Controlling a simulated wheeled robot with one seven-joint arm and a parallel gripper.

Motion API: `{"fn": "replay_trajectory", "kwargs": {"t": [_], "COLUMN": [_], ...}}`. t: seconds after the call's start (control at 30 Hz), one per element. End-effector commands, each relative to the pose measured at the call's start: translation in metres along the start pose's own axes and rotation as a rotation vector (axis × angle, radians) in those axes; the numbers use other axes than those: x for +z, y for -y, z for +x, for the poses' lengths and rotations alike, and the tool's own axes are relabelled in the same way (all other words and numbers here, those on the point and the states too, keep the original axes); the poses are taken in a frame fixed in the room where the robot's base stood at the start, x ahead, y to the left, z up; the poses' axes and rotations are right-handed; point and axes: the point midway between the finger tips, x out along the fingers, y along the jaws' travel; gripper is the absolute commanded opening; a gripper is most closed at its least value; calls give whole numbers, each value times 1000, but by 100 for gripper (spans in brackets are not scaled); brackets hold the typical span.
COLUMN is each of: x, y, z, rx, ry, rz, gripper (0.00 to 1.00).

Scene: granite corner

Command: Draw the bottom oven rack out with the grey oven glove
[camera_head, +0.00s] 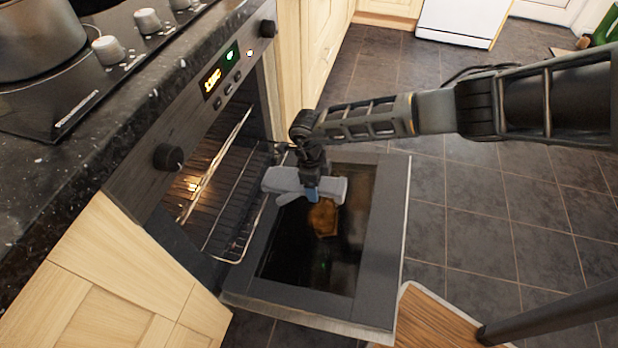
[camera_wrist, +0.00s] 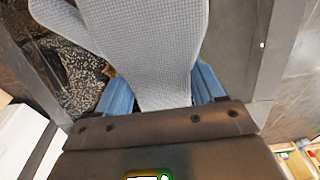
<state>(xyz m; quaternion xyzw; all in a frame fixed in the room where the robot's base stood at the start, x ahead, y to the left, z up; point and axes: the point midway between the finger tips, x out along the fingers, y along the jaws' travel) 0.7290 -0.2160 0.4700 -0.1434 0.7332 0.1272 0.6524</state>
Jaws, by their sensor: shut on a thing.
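The grey oven glove (camera_head: 325,187) is held by my gripper (camera_head: 312,192) above the lowered oven door (camera_head: 380,260). In the wrist view the glove (camera_wrist: 150,45) fills the space between the blue fingers of my gripper (camera_wrist: 155,92), which are shut on it. The bottom oven rack (camera_head: 222,240) is inside the open oven, to the left of the glove, with its front wire edge near the door's hinge side. The glove's left end is close to the rack's front side; I cannot tell whether they touch.
An upper rack (camera_head: 215,165) sits higher in the lit oven. The door's edge juts over the tiled floor. The worktop (camera_head: 120,130) with hob and pot (camera_head: 35,40) is at left. A wooden stool or chair seat (camera_head: 435,325) stands by the door's near corner.

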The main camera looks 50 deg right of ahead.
Motion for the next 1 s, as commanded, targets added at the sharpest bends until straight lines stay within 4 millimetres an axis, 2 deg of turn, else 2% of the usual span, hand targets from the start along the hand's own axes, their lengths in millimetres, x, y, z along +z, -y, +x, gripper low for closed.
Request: {"fn": "replay_trajectory", "kwargs": {"t": [0.37, 1.0], "x": [-3, -54], "y": [0, 0], "z": [0, 3], "rx": [1, 1], "ry": [0, -1], "rz": [0, 2], "gripper": [31, 31]}}
